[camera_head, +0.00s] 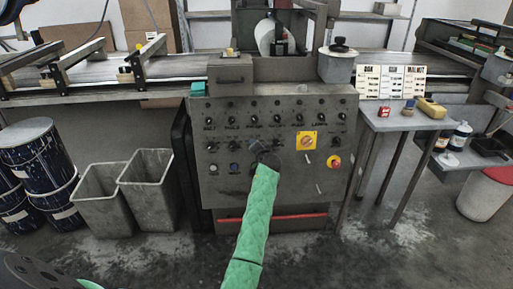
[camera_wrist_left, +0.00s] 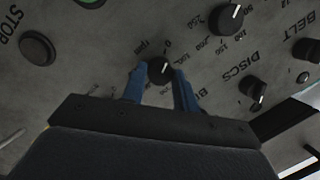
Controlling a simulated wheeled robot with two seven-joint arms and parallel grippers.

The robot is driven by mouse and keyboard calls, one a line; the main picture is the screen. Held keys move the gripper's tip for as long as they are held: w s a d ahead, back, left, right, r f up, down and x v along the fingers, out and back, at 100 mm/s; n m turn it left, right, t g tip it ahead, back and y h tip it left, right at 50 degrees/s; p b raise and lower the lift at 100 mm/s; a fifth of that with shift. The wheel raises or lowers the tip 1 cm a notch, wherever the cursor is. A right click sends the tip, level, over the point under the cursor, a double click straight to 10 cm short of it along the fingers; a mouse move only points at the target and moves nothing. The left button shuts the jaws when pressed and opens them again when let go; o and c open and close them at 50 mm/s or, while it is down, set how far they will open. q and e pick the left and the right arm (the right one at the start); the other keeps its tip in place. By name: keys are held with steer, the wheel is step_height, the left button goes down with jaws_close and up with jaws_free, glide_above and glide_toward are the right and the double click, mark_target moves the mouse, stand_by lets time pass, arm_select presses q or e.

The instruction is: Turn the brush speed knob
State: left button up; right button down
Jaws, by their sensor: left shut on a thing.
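The brush speed knob (camera_wrist_left: 160,69) is a small round black knob on the grey control panel (camera_wrist_left: 100,62). Part of its label, "BR", shows beside it, along with scale numbers; the rest is hidden. My left gripper (camera_wrist_left: 159,77) has its two blue fingers on either side of the knob, shut on it. In the head view my green-sleeved left arm reaches up to the panel front, with the left gripper (camera_head: 262,150) at the panel's middle. The knob is hidden there. My right gripper is not in view.
Close by in the wrist view are the discs knob (camera_wrist_left: 253,88), another dial (camera_wrist_left: 227,18) and a dark stop button (camera_wrist_left: 38,48). In the head view, a yellow switch plate (camera_head: 307,141) and a red emergency button (camera_head: 334,161) sit right of my gripper. Grey bins (camera_head: 147,190) stand left.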

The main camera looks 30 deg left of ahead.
arm_select(q)
steer(key=shift+f+n, duration=0.1)
steer(key=shift+n, duration=0.7)
steer(key=o, duration=1)
steer(key=shift+c, duration=0.2)
steer(key=shift+s, duration=0.1)
